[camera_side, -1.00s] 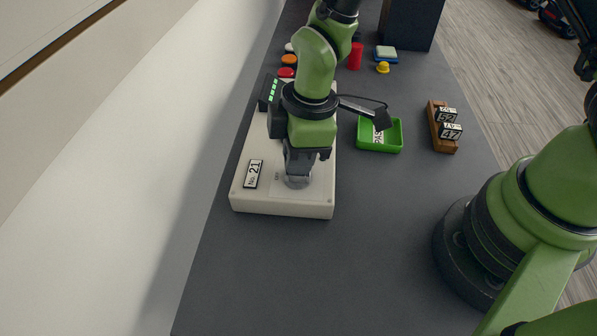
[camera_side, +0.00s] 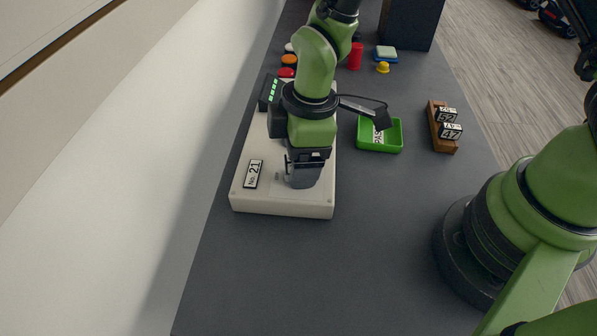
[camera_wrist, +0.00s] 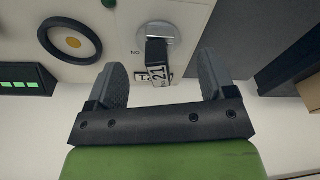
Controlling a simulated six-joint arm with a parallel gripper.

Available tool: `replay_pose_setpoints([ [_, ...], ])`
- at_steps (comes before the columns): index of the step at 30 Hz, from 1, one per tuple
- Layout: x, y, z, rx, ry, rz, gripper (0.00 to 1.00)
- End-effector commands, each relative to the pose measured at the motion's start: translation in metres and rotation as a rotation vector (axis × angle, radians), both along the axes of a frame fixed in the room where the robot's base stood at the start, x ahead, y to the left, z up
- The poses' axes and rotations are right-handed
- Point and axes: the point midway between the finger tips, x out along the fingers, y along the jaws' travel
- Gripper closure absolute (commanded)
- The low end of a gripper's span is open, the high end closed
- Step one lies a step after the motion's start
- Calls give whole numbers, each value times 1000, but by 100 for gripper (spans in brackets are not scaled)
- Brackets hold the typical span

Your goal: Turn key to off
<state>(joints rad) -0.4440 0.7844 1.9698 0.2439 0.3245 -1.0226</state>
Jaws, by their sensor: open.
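A white box (camera_side: 255,206) with a "No. 21" plate (camera_side: 253,174) stands on the dark bench. In the wrist view, a round silver lock (camera_wrist: 172,31) sits on its top face, with a dark key (camera_wrist: 156,50) in it. A tag (camera_wrist: 159,76) marked 21 shows at the key's near end. My gripper (camera_wrist: 161,64) is open, with one finger on each side of the key in the picture and gaps on both sides. In the side view my gripper (camera_side: 302,182) is low over the box's front part and hides the lock and key.
A green tray (camera_side: 379,148) with a tag in it and a wooden rack (camera_side: 441,127) with numbered tags stand right of the box. A panel with green lights (camera_side: 272,91) is at the box's back left. The bench front is clear.

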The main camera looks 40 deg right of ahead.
Motion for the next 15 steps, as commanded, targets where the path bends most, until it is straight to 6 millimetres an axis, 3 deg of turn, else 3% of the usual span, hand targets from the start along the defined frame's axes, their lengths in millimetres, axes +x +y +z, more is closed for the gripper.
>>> replay_pose_setpoints([
  [15,1,0,42,2,-3,1,23],
])
